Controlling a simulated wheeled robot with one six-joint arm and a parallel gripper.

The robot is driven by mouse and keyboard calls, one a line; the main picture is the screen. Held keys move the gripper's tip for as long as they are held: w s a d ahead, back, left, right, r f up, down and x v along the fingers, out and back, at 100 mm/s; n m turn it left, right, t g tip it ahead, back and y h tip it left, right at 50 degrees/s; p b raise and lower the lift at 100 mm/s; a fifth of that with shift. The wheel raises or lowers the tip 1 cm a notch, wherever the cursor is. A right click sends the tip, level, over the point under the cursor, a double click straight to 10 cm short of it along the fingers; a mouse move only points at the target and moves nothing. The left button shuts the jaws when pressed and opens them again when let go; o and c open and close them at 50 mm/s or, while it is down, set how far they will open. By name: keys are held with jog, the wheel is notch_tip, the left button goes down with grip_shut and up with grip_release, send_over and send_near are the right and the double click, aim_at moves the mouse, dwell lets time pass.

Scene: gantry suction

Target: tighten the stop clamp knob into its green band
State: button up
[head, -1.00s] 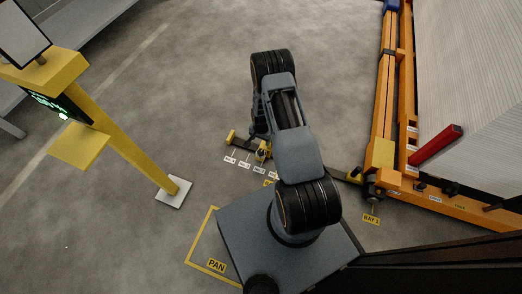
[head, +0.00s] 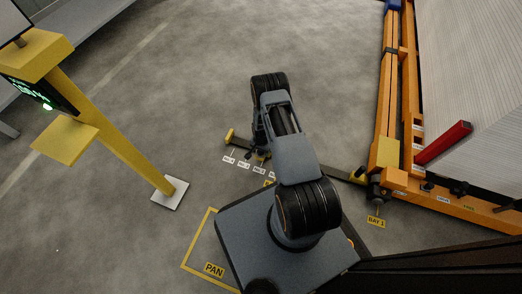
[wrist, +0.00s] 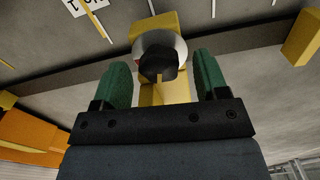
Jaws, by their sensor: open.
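In the wrist view the stop clamp knob (wrist: 158,66) is black, with a light line on it. A pale grey ring surrounds it on the yellow stop clamp (wrist: 155,24). My gripper (wrist: 162,72) has two green fingers, spread open, one on each side of the knob with a gap on both sides. I cannot tell from this angle how deep the fingers reach around it. I cannot make out the green band. In the head view my arm hides most of the clamp and my gripper; the dark rail (head: 243,142) shows beside them.
A yellow post (head: 120,150) with a lit display (head: 30,92) stands at left. An orange gantry frame (head: 384,100) with a red bar (head: 443,143) stands at right. Small white labels (head: 229,159) lie along the rail. The floor between post and rail is clear.

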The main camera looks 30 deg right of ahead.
jog(key=shift+c, duration=0.2)
jog(key=c, duration=0.9)
jog(key=shift+f+m+b, duration=0.1)
jog(key=shift+m+b, duration=0.35)
jog(key=shift+m, duration=0.55)
jog(key=m, duration=0.3)
jog(key=shift+b, duration=0.3)
jog(key=o, duration=0.9)
jog(key=shift+o, duration=0.2)
jog(key=shift+r, duration=0.25)
notch_tip(320, 180, up, 14)
jog(key=p, duration=0.6)
jog(key=shift+f, duration=0.2)
